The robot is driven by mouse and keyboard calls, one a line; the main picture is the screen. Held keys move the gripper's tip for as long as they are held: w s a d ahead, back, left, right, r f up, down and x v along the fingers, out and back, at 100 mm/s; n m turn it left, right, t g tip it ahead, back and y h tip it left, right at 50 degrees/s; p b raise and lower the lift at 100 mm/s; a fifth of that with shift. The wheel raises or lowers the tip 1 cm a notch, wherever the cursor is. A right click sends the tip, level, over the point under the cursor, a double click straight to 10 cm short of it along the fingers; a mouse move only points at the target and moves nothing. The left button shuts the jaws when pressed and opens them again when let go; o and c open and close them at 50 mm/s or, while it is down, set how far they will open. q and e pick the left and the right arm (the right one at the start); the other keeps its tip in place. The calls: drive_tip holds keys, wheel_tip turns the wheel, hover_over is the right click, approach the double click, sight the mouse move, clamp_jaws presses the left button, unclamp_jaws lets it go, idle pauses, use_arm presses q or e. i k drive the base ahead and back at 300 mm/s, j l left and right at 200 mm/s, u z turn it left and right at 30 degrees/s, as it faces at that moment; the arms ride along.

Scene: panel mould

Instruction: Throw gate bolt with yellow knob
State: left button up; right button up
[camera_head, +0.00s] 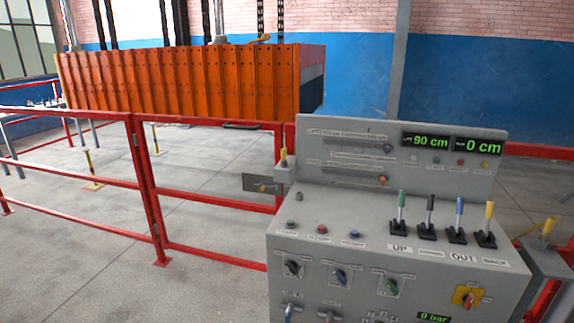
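A red gate (215,197) spans from a red post on the left to the grey control console. At its right end, a dark plate (250,181) carries a small brass-yellow piece (263,188), which looks like part of a bolt. Just right of it, an upright yellow knob (283,155) stands on a grey block (286,172) beside the console. It is too small to tell whether the bolt is thrown. Neither of my grippers is in view.
The grey console (370,215) fills the right front, with several levers, buttons and green displays reading 90 cm and 0 cm. Another yellow-knobbed fitting (548,226) stands at its right. A large orange mould (180,85) is behind the red fence (75,180).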

sight(263, 187)
drive_tip(key=i+j, duration=0.25)
drive_tip(key=i, duration=0.15)
drive_tip(key=i+j+u, duration=0.1)
drive_tip(key=i+j, duration=0.15)
drive_tip(key=i, duration=0.2)
drive_tip(key=i+j, duration=0.2)
drive_tip(key=i, duration=0.2)
drive_tip(key=i+j+z, duration=0.4)
drive_tip(key=j+z, duration=0.15)
drive_tip(key=i+j+z, duration=0.25)
drive_tip(key=j, duration=0.2)
drive_tip(key=j+z, duration=0.25)
drive_tip(key=j, duration=0.15)
